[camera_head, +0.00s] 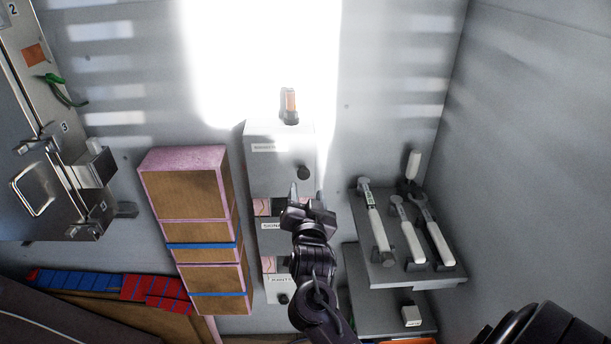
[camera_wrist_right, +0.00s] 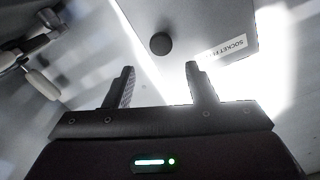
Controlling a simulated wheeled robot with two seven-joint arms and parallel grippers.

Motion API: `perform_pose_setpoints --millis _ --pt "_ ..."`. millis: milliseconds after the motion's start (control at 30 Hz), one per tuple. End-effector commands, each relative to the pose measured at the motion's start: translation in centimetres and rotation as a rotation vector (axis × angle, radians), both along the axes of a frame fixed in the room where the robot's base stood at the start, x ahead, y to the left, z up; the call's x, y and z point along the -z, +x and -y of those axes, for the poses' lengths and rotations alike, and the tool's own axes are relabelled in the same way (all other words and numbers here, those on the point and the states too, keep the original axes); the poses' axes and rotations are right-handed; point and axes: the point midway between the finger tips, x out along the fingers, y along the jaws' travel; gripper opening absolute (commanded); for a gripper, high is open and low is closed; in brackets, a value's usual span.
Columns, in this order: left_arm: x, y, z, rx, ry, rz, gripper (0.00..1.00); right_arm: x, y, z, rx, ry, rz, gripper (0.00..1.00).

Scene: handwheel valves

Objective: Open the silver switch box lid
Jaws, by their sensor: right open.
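A silver metal box (camera_head: 30,170) with a handle and latches is on the wall at the far left of the head view; it appears shut. No label confirms it as the switch box. My right gripper (camera_head: 308,204) is well to its right, in front of a pale grey cabinet (camera_head: 275,150). In the right wrist view the gripper (camera_wrist_right: 160,80) is open, with nothing between its fingers. The cabinet's round black knob (camera_wrist_right: 160,43) is beyond the fingertips, apparently not touched. My left gripper is out of view.
A stack of brown boxes with pink edges (camera_head: 190,194) stands between the silver box and the cabinet. A grey shelf (camera_head: 385,277) with several white-handled tools is right of my gripper. Red and blue items (camera_head: 110,287) lie low at left. Bright light washes out the upper middle wall.

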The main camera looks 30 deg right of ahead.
Motion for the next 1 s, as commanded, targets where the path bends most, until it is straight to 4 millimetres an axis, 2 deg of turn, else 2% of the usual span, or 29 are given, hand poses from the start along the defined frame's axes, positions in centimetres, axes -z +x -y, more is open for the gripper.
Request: perform_pose_setpoints --millis 200,400,533,767,1000 --pt "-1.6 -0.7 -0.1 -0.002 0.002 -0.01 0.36 -0.4 3.2 2.0 -0.001 -0.004 -0.001 0.5" --pt "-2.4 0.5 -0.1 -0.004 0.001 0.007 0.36 -0.1 5.2 3.1 -0.001 -0.003 -0.003 0.5" --pt "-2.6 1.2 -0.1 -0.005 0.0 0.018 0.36 0.0 5.6 3.4 -0.002 -0.002 -0.003 0.5" --pt "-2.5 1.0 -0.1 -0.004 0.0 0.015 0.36 0.1 5.7 3.4 -0.003 -0.002 -0.003 0.5" --pt "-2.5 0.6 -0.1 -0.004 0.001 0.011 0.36 0.1 5.6 3.4 -0.003 -0.002 -0.003 0.19"
